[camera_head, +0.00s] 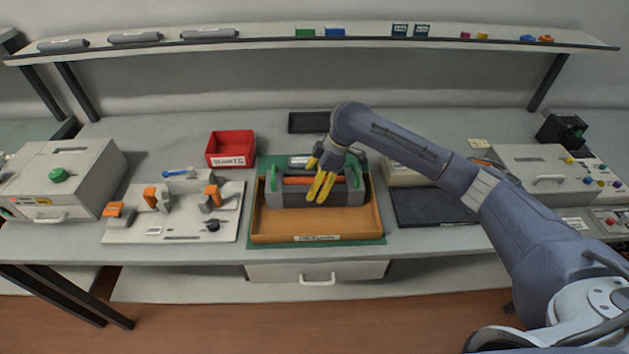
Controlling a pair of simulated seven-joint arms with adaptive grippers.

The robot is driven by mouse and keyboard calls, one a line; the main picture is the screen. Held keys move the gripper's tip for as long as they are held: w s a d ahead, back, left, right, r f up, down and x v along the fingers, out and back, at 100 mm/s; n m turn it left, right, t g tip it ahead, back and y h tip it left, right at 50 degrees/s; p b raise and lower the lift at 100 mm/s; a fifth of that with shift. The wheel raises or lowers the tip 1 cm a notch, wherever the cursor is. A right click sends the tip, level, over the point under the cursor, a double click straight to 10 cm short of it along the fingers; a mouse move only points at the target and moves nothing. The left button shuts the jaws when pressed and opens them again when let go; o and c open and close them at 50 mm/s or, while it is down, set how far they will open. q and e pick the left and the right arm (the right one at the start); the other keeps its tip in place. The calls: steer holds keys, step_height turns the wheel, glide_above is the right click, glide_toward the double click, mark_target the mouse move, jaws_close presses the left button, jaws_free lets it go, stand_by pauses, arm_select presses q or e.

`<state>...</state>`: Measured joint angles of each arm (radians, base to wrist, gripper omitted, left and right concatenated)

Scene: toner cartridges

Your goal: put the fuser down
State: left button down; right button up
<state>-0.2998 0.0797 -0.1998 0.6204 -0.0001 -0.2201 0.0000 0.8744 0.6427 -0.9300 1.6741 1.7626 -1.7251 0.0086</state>
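The fuser (291,195) is a long grey unit with an orange roller along its top and green handles near its ends. It lies in the back part of a shallow tan tray (275,230) on a green mat (252,243). My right gripper (317,200), with yellow fingers, points down at the fuser's middle and covers part of the roller. Its fingertips look close together; I cannot tell whether they grip the fuser or are just in front of or above it. My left gripper is out of view.
A red bin (231,150) stands behind left of the tray. A grey fixture board (175,228) with orange clamps lies left, and a dark flat pad (430,208) right. Grey machines stand at both ends. A shelf (270,40) spans the back.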

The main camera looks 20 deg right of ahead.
steer(key=o, duration=1.4)
steer(key=shift+o, duration=0.2)
steer(key=v, duration=1.2)
steer(key=shift+r, duration=0.1)
